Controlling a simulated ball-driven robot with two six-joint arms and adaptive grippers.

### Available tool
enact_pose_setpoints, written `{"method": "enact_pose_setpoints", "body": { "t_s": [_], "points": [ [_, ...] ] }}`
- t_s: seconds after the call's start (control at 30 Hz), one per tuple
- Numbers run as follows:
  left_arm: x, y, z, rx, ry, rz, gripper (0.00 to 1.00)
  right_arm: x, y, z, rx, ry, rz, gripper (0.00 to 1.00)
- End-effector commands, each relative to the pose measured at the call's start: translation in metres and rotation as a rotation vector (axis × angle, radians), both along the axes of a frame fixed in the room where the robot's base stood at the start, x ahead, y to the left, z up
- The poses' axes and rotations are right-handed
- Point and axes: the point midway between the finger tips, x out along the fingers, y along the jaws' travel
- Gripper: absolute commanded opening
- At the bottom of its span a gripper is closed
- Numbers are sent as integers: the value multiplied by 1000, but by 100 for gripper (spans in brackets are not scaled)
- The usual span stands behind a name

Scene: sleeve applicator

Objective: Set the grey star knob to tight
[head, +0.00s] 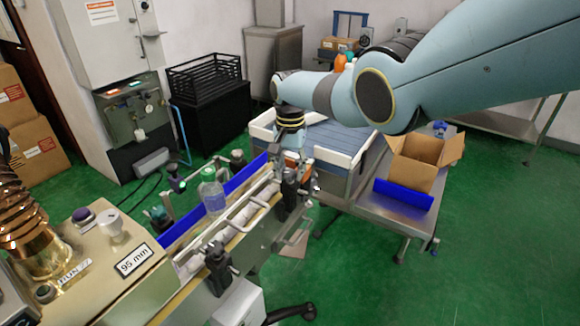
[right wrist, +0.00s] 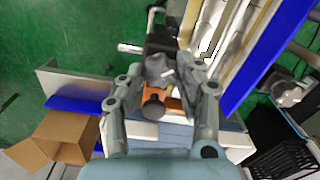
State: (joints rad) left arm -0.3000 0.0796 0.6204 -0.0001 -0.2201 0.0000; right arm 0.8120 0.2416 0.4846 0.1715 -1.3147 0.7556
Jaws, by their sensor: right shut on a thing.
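The grey star knob (right wrist: 157,68) shows in the right wrist view, between the two fingers of my right gripper (right wrist: 163,72). The gripper is shut on it. A dark clamp block and an orange part with a round dark end (right wrist: 153,104) are close by. In the head view my right gripper (head: 288,158) reaches down to the far end of the conveyor rails, and the knob cannot be made out clearly there. No tight marking can be read in either view. My left gripper is not in view.
A clear bottle (head: 212,192) stands on the conveyor beside a blue guide (head: 190,228). A second dark clamp (head: 218,262) is on the near rail.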

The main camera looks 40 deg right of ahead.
Motion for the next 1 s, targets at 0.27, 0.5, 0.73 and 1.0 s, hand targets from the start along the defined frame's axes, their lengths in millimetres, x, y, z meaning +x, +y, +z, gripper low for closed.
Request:
{"method": "enact_pose_setpoints", "body": {
  "t_s": [0.27,0.5,0.73,1.0],
  "points": [
    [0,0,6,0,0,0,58,1,0,2,-1,-3,-260,3],
    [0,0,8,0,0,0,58,0,-1,1,-1,-2,-464,3],
    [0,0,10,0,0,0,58,0,-1,1,-1,-4,-606,3],
    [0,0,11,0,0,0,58,1,-1,1,-1,-4,-692,3]
  ]
}}
